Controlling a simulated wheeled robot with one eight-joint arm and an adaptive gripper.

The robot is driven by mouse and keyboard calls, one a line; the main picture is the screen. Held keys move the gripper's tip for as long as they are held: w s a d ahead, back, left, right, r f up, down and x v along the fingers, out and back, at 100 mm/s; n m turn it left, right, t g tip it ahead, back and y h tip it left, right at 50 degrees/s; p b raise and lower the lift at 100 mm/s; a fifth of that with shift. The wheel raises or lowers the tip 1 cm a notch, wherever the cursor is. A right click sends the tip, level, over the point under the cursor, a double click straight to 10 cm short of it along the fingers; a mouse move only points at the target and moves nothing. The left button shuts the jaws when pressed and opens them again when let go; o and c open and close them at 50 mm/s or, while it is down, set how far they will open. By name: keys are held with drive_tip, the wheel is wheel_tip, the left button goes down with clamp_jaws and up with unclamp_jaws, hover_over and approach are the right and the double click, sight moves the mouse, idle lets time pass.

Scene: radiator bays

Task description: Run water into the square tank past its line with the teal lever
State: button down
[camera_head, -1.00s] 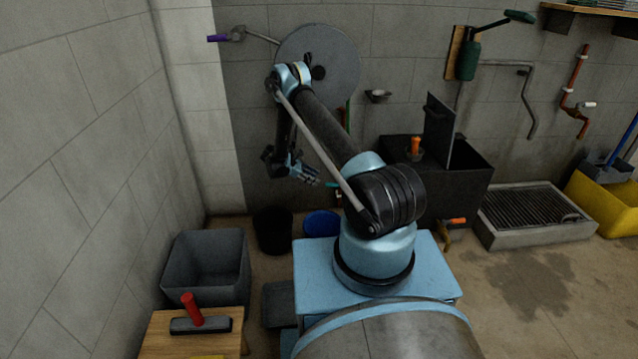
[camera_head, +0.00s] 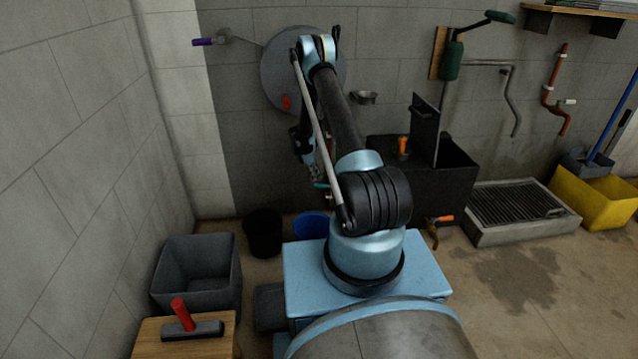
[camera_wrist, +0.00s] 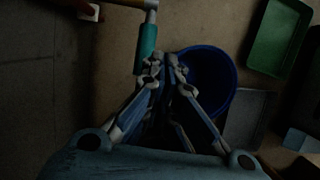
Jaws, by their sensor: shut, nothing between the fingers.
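The teal lever (camera_wrist: 147,48) shows in the wrist view as a teal grip on a pale metal arm. In the head view only a small teal bit (camera_head: 321,185) shows beside my arm. My gripper (camera_wrist: 166,62) is shut and empty, its fingertips close beside the grip's lower end; I cannot tell whether they touch it. In the head view my arm mostly hides the gripper. A black square-sided tank (camera_head: 450,190) stands right of my arm, and a grey square bin (camera_head: 197,292) stands at left. I cannot tell which is the tank meant. No fill line or water is visible.
A blue bucket (camera_wrist: 212,75) lies below the gripper, with a green tray (camera_wrist: 280,35) to its right. A black bucket (camera_head: 263,236) stands near the wall. A drain grate (camera_head: 515,208) and yellow bin (camera_head: 590,205) are at right. A bench with a red-handled brush (camera_head: 183,315) is front left.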

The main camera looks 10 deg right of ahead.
drive_tip(key=d+r+t+y, duration=0.2)
drive_tip(key=d+r+y, duration=0.4)
drive_tip(key=r+y, duration=0.3)
drive_tip(key=h, duration=0.1)
hover_over(320, 185)
drive_tip(key=f, duration=1)
drive_tip(key=shift+s+d+f, duration=0.1)
drive_tip(key=shift+s+d, duration=0.15)
drive_tip(key=shift+d, duration=0.05)
drive_tip(key=shift+x, duration=1.05)
drive_tip(key=shift+w+d+f, duration=0.1)
drive_tip(key=shift+d, duration=0.1)
